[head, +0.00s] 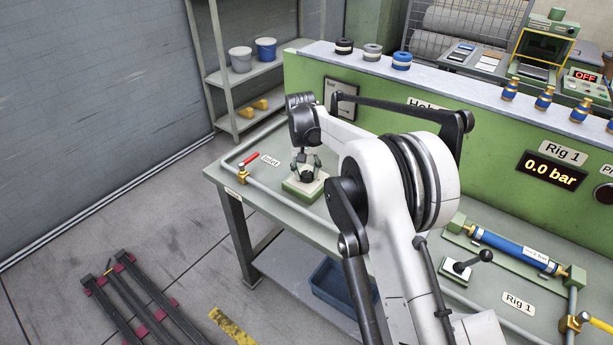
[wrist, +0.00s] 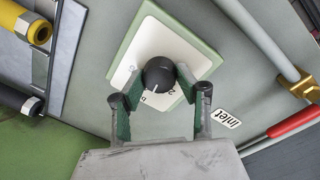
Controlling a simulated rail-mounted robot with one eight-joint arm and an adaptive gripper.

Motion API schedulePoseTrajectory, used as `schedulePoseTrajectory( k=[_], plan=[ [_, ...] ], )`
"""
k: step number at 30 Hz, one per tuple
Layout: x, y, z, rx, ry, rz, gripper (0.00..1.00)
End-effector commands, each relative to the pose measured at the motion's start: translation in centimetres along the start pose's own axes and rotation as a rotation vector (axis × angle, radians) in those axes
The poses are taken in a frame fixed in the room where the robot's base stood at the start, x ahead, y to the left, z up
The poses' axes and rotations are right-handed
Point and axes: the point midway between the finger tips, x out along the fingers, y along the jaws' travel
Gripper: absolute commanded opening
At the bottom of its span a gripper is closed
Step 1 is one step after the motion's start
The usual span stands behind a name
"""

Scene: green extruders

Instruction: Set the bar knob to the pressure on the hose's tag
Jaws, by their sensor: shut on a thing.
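The bar knob (wrist: 160,73) is black and round with a white pointer line, on a white dial plate (wrist: 185,55) with a green base. My gripper (wrist: 160,98) has a finger on each side of the knob and is shut on it. The numbers on the dial are partly hidden. In the head view, my gripper (head: 306,168) is down at the green-edged base (head: 303,190) at the bench's left end. The blue hose (head: 500,246) lies at the right in green holders, with a white tag (head: 537,254) whose small print is hard to read. The Rig 1 display (head: 551,172) reads 0.0 bar.
A pipe with a red-handled valve (head: 249,158) and an "Inlet" label (head: 270,160) is left of the knob. A black-ball lever (head: 470,262) stands in front of the hose. The green panel (head: 440,110) rises behind the bench.

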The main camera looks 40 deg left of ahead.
Motion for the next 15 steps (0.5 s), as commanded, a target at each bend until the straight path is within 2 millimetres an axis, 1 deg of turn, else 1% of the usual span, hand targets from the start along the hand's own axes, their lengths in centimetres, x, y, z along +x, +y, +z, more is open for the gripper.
schedulePoseTrajectory(
  k=[1,15],
  plan=[
    [0.39,-0.04,0.00,-0.036,0.003,0.000,0.06],
    [0.30,-0.07,0.06,-0.474,0.030,0.000,0.06]
  ],
)
